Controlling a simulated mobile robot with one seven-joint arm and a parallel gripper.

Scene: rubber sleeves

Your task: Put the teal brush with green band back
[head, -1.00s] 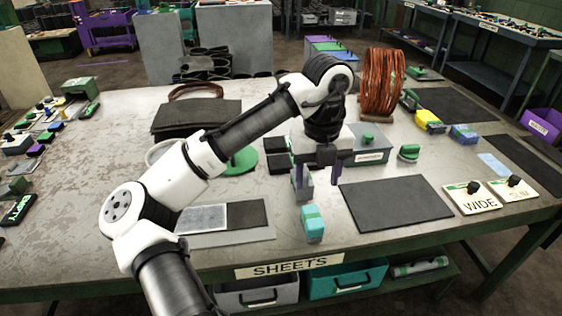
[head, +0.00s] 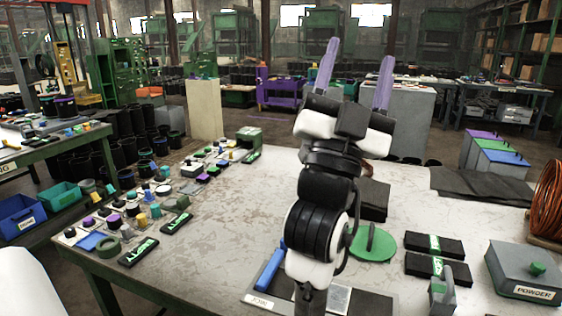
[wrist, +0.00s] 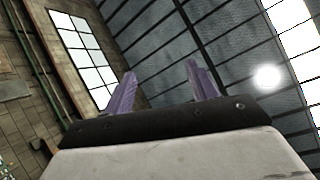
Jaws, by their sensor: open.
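The teal brush with the green band is in neither view now. My gripper (head: 355,75) is raised high over the table in the head view, with its two purple fingers pointing up and spread apart. The fingers also show in the wrist view (wrist: 160,90), with nothing between them and only the roof and windows beyond. A grey block with a green top (head: 441,290) stands on the table at the lower right, apart from the gripper.
The grey table (head: 225,215) has bare room left of my arm. A green disc (head: 385,247), black blocks with green labels (head: 434,246) and a grey POWDER box (head: 525,275) are at right. Several small items (head: 190,170) line the left edge. A blue bar (head: 269,270) lies beside my arm.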

